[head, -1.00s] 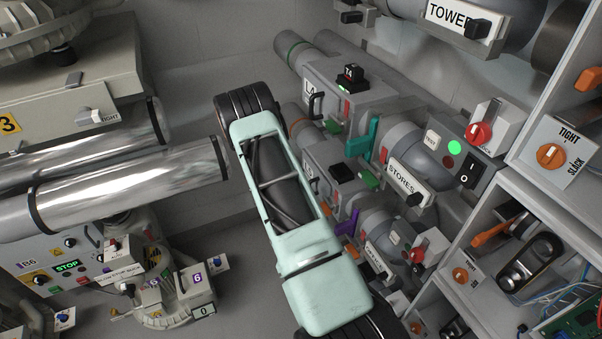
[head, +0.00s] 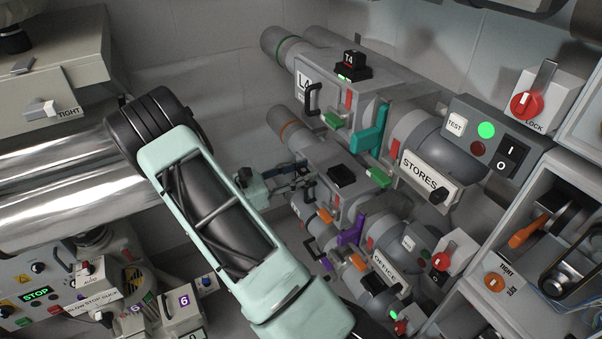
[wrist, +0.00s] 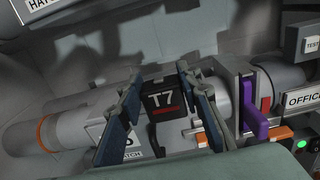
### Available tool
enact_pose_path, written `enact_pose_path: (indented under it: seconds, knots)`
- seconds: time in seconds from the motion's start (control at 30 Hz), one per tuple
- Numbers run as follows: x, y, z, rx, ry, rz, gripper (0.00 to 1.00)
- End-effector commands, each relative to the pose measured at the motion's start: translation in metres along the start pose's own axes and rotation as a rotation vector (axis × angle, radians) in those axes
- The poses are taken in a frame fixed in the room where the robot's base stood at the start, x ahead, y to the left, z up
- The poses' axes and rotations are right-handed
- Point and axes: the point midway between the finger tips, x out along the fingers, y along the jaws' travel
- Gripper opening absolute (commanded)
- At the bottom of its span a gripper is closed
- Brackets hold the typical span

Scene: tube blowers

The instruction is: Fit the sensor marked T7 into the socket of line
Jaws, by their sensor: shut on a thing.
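The black sensor marked T7 (wrist: 162,101) sits between the two blue fingers of my gripper (wrist: 163,108) in the wrist view, its marking facing the camera. The gripper is shut on it. Behind it lies a grey pipe unit with a purple lever (wrist: 252,118) and an OFFICE label (wrist: 304,98). Whether the sensor touches the unit cannot be told. In the head view my gripper (head: 297,175) shows partly behind my arm, left of the pipe units; the sensor is not clear there. A black block (head: 341,176) sits on the middle unit. A T4 sensor (head: 348,65) stands on the upper unit.
The STORES label (head: 425,172), teal lever (head: 374,131) and green handles stick out from the pipe units. Shiny pipes (head: 70,190) and a panel with STOP (head: 36,294) are at the left.

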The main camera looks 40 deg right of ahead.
Motion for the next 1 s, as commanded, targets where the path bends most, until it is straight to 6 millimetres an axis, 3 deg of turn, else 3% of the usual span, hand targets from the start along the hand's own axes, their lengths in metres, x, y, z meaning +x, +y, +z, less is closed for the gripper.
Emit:
enact_pose_path:
  seconds: [0.4,1.0]
  knots:
    - [-0.004,0.000,0.002,0.000,-0.004,0.002,0.08]
    - [0.053,-0.001,0.001,0.001,-0.004,-0.002,0.08]
